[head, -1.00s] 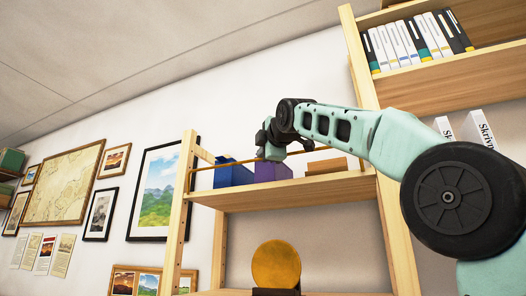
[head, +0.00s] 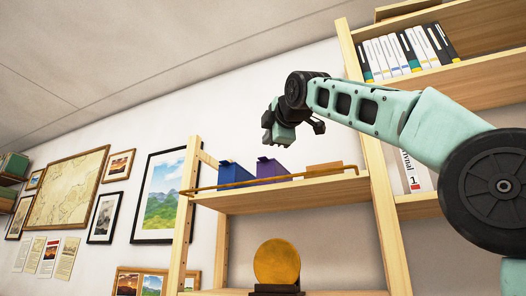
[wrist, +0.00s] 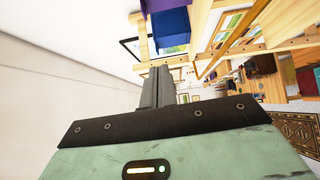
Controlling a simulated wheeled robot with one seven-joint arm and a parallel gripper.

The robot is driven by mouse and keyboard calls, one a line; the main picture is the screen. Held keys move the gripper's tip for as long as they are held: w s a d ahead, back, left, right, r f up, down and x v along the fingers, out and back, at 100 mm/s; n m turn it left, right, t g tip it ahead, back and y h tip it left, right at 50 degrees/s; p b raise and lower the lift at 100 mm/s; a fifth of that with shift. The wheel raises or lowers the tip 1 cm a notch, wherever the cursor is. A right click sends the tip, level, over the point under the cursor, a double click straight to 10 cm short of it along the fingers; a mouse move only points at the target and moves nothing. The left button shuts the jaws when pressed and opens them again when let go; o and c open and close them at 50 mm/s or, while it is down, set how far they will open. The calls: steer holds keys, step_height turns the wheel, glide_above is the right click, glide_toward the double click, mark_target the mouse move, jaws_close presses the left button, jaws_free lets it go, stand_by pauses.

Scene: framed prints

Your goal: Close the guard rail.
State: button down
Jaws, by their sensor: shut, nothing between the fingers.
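The guard rail (head: 270,180) is a thin brown bar low along the front edge of the upper shelf (head: 290,193). It runs from the left post to near the right upright, in front of the boxes. My gripper (head: 268,124) is above the rail and boxes, apart from them, with nothing held. In the wrist view its fingers (wrist: 157,88) are together and empty. I cannot tell from these frames whether the rail's right end is latched.
Behind the rail stand a blue box (head: 234,173), a purple box (head: 270,168) and a low wooden block (head: 323,168). A round gold disc (head: 276,262) stands on the shelf below. A taller bookcase (head: 375,150) with books rises at the right.

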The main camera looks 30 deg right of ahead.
steer(key=shift+s+a+r, duration=0.1)
steer(key=shift+s+a, duration=0.1)
steer(key=shift+s, duration=1.05)
